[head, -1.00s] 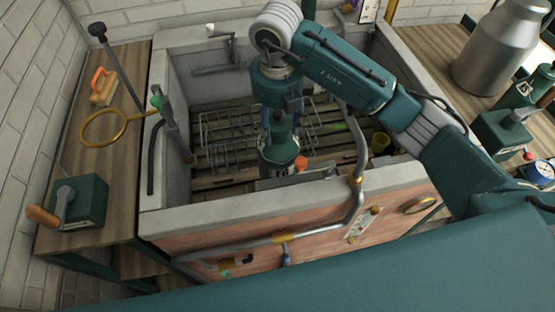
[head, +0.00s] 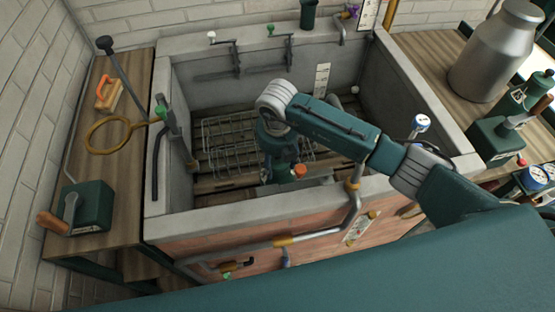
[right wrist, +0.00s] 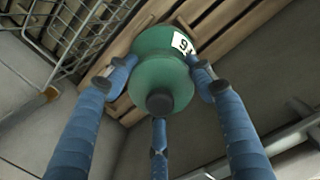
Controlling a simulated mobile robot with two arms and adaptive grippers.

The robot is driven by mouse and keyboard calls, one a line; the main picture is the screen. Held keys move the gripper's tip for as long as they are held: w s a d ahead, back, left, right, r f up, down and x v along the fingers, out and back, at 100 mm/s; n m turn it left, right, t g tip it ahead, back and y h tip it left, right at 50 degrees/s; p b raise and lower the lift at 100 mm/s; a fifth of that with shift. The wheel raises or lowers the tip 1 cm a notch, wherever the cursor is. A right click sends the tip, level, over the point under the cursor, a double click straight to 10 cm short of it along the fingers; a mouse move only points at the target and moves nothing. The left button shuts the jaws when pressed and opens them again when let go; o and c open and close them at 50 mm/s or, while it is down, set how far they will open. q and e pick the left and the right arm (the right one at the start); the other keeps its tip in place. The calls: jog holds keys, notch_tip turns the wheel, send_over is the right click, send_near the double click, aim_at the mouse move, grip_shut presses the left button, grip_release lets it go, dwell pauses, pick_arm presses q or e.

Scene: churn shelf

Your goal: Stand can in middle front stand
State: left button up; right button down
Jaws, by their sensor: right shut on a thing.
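The can (right wrist: 160,75) is green, with a white number label and a dark cap, and shows in the right wrist view. The three blue fingers of my right gripper (right wrist: 160,92) are around its upper part, shut on it. In the head view my right gripper (head: 279,160) is low inside the basin near its front wall, and my own arm hides most of the can. Wire stands (head: 228,142) are on the slatted floor. The front middle stand is hidden behind my arm, so I cannot tell whether the can touches it. My left gripper is not in view.
Wooden benches stand on both sides, with a metal churn (head: 495,50) at right. The basin's back floor is free.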

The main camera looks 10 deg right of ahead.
jog(key=shift+w, duration=0.1)
jog(key=c, duration=0.7)
grip_release()
jog(key=r+b, duration=0.1)
jog(key=r, duration=0.2)
jog(key=r+b, duration=0.1)
jog(key=r, duration=0.3)
jog(key=s+r+b, duration=0.1)
jog(key=r, duration=0.3)
jog(key=shift+a, duration=0.15)
jog(key=shift+s+r, duration=0.15)
jog(key=shift+r, duration=0.4)
